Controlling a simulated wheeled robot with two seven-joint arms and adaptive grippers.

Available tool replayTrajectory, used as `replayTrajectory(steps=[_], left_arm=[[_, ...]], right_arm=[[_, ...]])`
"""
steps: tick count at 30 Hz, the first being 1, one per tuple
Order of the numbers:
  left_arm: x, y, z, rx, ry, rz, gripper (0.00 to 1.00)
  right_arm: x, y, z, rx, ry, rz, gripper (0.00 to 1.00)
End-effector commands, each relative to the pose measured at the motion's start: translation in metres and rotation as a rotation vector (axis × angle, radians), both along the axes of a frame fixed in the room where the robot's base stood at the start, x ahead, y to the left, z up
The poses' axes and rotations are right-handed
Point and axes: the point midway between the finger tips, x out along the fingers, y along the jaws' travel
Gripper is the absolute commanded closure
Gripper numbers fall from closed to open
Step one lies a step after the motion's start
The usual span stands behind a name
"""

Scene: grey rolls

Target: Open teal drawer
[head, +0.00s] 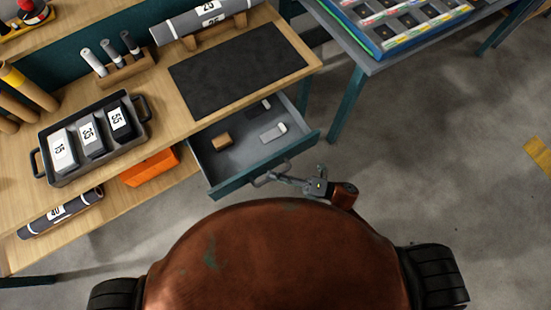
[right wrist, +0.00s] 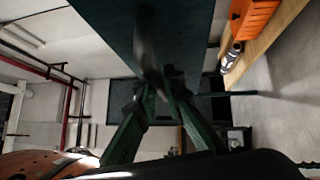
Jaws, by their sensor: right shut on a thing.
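The teal drawer (head: 240,184) stands pulled out from under the wooden workbench, with its grey inside showing. Its teal front also fills the top of the right wrist view (right wrist: 140,25). My right gripper (head: 266,178) is at the outer face of the drawer front, shut on the drawer handle. In the right wrist view its two fingers close around the handle (right wrist: 152,62), which is dark and blurred there. My left gripper is not in view.
In the drawer lie a small wooden block (head: 222,142), a pale grey item (head: 273,132) and a dark item. An orange bin (head: 150,167) is below. Floor to the right is clear.

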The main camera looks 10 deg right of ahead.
Motion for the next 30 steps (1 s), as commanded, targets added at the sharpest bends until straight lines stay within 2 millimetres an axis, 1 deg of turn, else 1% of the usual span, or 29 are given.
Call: replayTrajectory(steps=[7, 8, 15, 23, 25, 28, 30], left_arm=[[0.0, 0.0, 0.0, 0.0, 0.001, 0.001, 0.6], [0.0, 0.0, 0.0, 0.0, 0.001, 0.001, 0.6], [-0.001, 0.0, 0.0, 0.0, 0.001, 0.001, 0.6], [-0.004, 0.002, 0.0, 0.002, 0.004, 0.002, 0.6], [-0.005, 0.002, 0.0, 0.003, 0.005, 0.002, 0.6], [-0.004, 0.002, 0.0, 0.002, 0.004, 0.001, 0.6], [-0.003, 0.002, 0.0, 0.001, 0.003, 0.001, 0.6]], right_arm=[[0.001, -0.002, -0.001, -0.001, 0.001, -0.004, 1.0], [0.001, -0.002, -0.001, -0.001, 0.001, -0.004, 0.9], [0.001, -0.001, 0.0, 0.0, 0.001, -0.003, 0.73], [0.0, -0.001, 0.0, -0.001, 0.001, -0.002, 0.73], [-0.001, -0.004, -0.001, -0.001, 0.002, -0.003, 0.73], [-0.005, -0.014, -0.003, -0.002, 0.003, -0.002, 0.73], [-0.009, -0.025, -0.005, -0.004, 0.003, -0.003, 0.73]])
